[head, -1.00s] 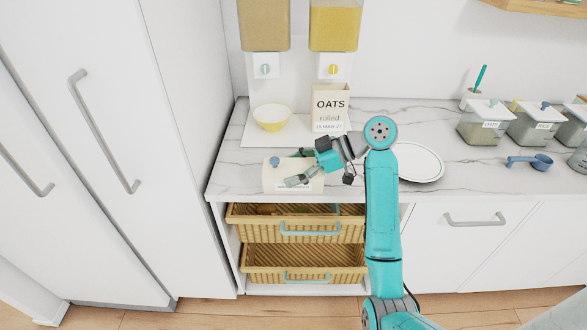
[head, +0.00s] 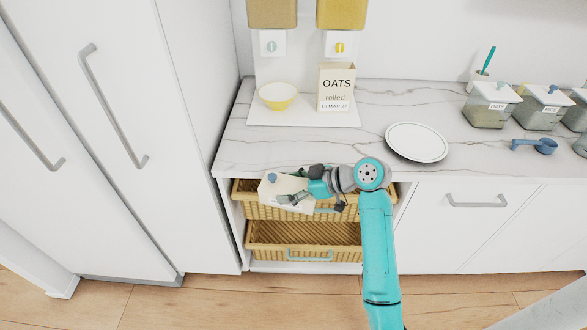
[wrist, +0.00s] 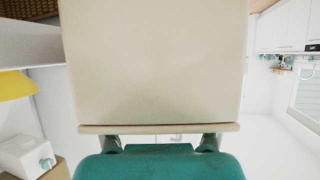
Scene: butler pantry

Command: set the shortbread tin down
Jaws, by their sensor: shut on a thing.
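The shortbread tin is a cream box (head: 270,191) with a blue knob, held in front of the counter edge in the head view, over the upper wicker basket. My gripper (head: 296,198) is shut on it. In the wrist view the tin (wrist: 155,60) fills the middle of the picture, with the teal gripper body (wrist: 158,165) below it. The fingertips are largely hidden behind the tin there. I cannot tell the exact gap between the tin and the basket.
The marble counter (head: 300,150) is clear along its front left. On it are a yellow bowl (head: 278,96), an oats box (head: 337,88), a white plate (head: 417,141) and lidded jars (head: 490,105). The upper basket (head: 350,212) and lower basket (head: 275,235) are below.

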